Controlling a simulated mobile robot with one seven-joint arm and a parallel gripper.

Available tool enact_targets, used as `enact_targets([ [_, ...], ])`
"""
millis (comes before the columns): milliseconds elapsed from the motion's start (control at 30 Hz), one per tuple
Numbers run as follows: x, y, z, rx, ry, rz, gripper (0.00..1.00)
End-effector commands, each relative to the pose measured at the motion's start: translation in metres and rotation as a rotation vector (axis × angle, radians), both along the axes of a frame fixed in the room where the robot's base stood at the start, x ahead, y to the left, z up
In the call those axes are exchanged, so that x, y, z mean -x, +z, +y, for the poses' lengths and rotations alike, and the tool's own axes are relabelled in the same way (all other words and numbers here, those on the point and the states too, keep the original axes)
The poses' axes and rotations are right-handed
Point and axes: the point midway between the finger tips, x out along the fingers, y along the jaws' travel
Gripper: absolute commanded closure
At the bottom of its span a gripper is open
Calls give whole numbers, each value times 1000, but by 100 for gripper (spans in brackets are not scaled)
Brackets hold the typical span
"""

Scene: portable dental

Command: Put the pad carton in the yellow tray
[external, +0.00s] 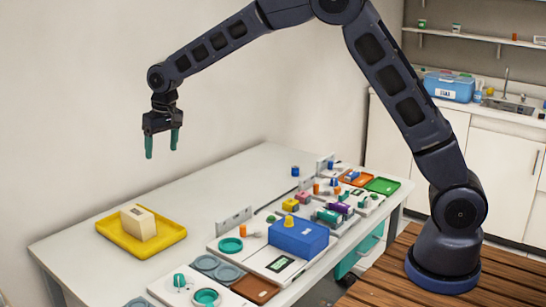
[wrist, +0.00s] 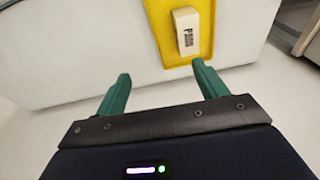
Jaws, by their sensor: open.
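A cream, box-shaped carton (external: 138,222) sits inside the yellow tray (external: 170,236) at the left end of the table. In the wrist view the carton (wrist: 187,31) shows dark print on one face and lies on the yellow tray (wrist: 158,22) near the top. My gripper (external: 162,144) is open and empty, its two green fingers pointing down, high above the table and apart from the carton. In the wrist view my gripper (wrist: 160,80) shows its fingers spread, with only table edge and floor between them.
A blue box (external: 298,236), teal round dishes (external: 206,297) and several small coloured items crowd the table's right side. Orange and green trays (external: 382,186) lie at the far end. The table's middle left (external: 200,200) is clear.

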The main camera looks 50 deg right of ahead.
Motion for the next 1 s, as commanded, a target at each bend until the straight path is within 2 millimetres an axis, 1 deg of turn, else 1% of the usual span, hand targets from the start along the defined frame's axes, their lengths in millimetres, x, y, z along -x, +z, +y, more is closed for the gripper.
enact_targets([
  [33, 11, 18, -13, -6, -3, -8, 28],
  [200, 50, 64, -51, -16, -6, -25, 28],
  [367, 92, 102, -86, -24, -6, -44, 28],
  [500, 132, 128, -114, -28, -6, -60, 28],
  [567, 149, 138, -125, -30, -5, -67, 28],
  [700, 192, 158, -149, -31, -4, -85, 28],
  [833, 234, 171, -170, -31, -2, -102, 28],
  [1000, 289, 182, -193, -27, 0, -124, 28],
])
